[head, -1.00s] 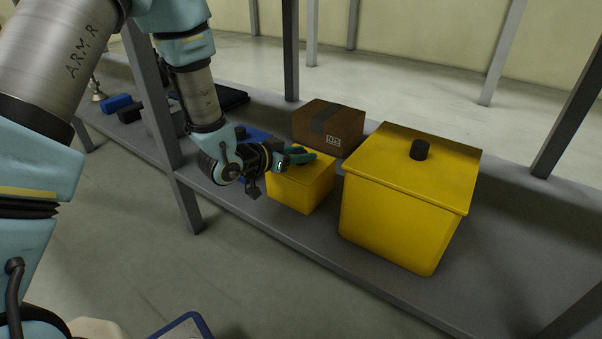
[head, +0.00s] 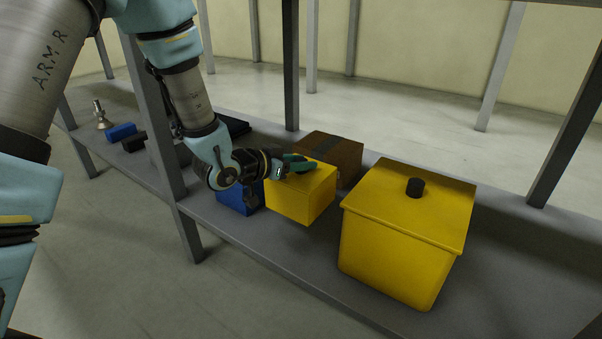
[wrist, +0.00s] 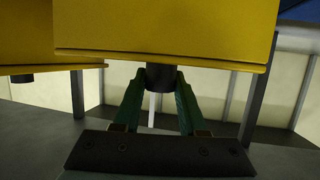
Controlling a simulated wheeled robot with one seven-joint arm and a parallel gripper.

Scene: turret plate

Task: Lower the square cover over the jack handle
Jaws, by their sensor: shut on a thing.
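The smaller yellow square cover (head: 300,198) hangs from my gripper (head: 299,163), seemingly just above the shelf. In the wrist view the green fingers (wrist: 160,88) are shut on its dark round knob (wrist: 159,76), with the yellow cover (wrist: 165,28) filling the upper middle. In the head view the fingers hide that knob. I cannot make out a jack handle for certain. A small silver upright piece with a flared foot (head: 101,118) stands at the far left of the shelf.
A larger yellow cover with a black knob (head: 400,245) stands to the right. A brown box (head: 345,160) is behind, a blue box (head: 237,199) to the left. Grey posts (head: 150,115) rise from the shelf (head: 275,255). A blue block (head: 121,131) lies far left.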

